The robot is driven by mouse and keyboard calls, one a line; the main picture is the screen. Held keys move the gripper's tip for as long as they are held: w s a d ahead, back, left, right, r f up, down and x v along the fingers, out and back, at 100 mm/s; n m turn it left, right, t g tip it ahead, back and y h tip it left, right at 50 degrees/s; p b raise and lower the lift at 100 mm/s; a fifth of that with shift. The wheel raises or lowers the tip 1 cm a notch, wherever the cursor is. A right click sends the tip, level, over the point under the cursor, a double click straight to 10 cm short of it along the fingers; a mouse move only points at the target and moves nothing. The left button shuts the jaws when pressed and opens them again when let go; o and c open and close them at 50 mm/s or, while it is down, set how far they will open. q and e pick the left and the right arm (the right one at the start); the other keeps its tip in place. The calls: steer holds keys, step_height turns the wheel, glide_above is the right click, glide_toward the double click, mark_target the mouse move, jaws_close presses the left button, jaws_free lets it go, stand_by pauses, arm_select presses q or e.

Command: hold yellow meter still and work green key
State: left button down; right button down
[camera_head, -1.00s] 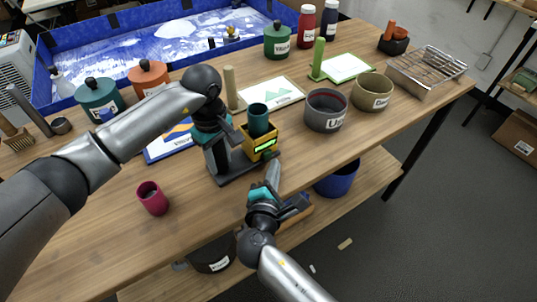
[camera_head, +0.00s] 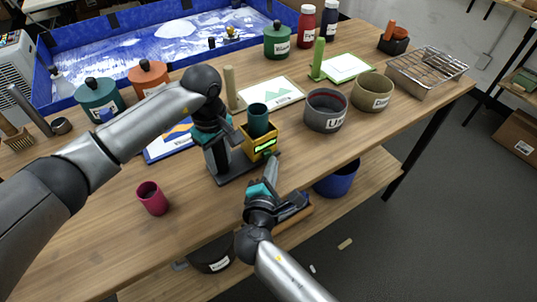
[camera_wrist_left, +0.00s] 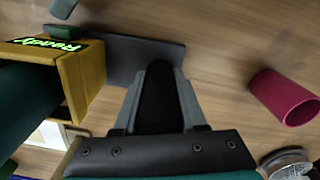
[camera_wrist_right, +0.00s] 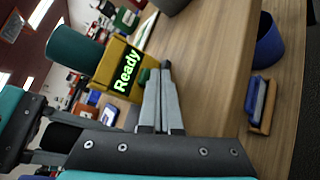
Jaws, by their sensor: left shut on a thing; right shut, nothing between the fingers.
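The yellow meter (camera_head: 246,147) stands on a dark grey base plate (camera_head: 228,181) near the table's front edge, with a teal cylinder (camera_head: 258,119) on top. Its lit display reads "Ready" in the right wrist view (camera_wrist_right: 126,71). A dark green key (camera_wrist_left: 62,31) shows low beside the display face; it is partly hidden in the right wrist view (camera_wrist_right: 143,78). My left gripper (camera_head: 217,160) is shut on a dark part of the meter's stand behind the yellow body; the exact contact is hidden. My right gripper (camera_head: 272,162) is shut and empty, fingertips close by the key; touching is unclear.
A magenta cup (camera_head: 152,198) stands left of the base. A grey pot (camera_head: 325,112) and an olive pot (camera_head: 372,92) stand to the right. A blue bin (camera_head: 337,181) sits on the lower shelf. The table front between cup and base is clear.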

mark_target(287, 192)
steer(key=shift+w+a, duration=0.35)
steer(key=shift+w, duration=0.1)
stand_by(0.6)
steer(key=shift+s, duration=0.15)
steer(key=shift+s+d, duration=0.6)
steer(key=shift+s, duration=0.05)
steer(key=shift+s+d, duration=0.8)
steer(key=shift+s, duration=0.2)
steer(key=shift+s+d, duration=0.8)
steer(key=shift+s, duration=0.15)
arm_select(q)
steer(key=shift+c, duration=1.9)
jaws_free()
